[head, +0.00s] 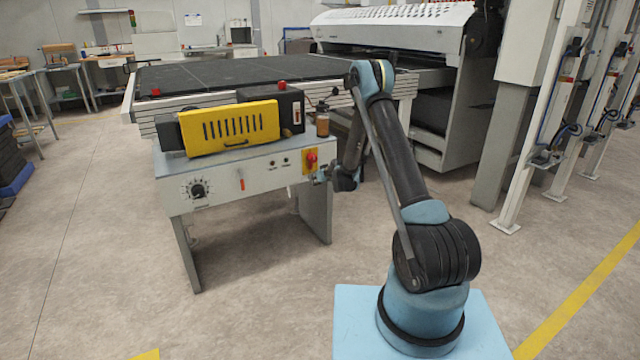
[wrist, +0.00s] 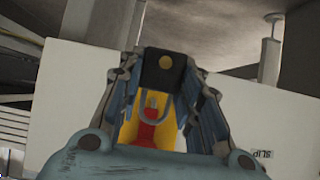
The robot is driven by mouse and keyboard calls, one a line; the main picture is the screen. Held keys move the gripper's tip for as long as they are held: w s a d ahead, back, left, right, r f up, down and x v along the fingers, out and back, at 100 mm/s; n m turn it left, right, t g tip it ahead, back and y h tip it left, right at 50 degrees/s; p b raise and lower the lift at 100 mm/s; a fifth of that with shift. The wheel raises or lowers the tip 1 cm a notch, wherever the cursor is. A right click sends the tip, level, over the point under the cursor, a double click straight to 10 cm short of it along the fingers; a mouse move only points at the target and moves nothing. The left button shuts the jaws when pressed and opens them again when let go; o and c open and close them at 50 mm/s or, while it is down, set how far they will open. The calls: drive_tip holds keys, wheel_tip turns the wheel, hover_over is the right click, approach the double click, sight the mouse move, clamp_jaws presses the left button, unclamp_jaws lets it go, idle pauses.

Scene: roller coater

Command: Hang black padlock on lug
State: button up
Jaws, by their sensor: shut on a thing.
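The black padlock (wrist: 150,72) with a brass-coloured round spot is between the fingers of my gripper (wrist: 162,78) in the wrist view. Its grey U-shaped shackle points down in that picture, over a yellow plate (wrist: 181,108) and a red part (wrist: 147,132). A small grey tip shows inside the shackle's outline; I cannot tell whether the shackle is around it or only in front. In the head view, my gripper (head: 324,177) is close to the red switch (head: 311,161) on the machine's front panel. The padlock cannot be made out there, and I cannot pick out the lug for sure.
The grey control panel (head: 245,181) carries a black knob (head: 198,191) and small buttons. A yellow slotted guard (head: 232,128) and an amber jar (head: 322,124) sit above it. A large dark conveyor table (head: 230,72) stands behind. The floor in front is clear.

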drive_tip(key=w+a, duration=0.2)
drive_tip(key=w, duration=0.1)
drive_tip(key=shift+a+f, duration=0.1)
drive_tip(key=shift+f, duration=0.1)
idle(0.4)
drive_tip(key=shift+a, duration=0.35)
idle(0.4)
drive_tip(key=o, duration=1.1)
drive_tip(key=shift+f, duration=0.15)
drive_tip(key=shift+o, duration=0.6)
drive_tip(key=f, duration=0.2)
drive_tip(key=w+f, duration=0.1)
drive_tip(key=shift+w+a, duration=0.1)
drive_tip(key=shift+a, duration=0.15)
drive_tip(key=shift+s+d+r, duration=0.2)
drive_tip(key=shift+d+r, duration=0.15)
drive_tip(key=shift+r, duration=0.25)
drive_tip(key=shift+s+d+r, duration=0.2)
drive_tip(key=shift+d+r, duration=0.1)
drive_tip(key=shift+r, duration=0.25)
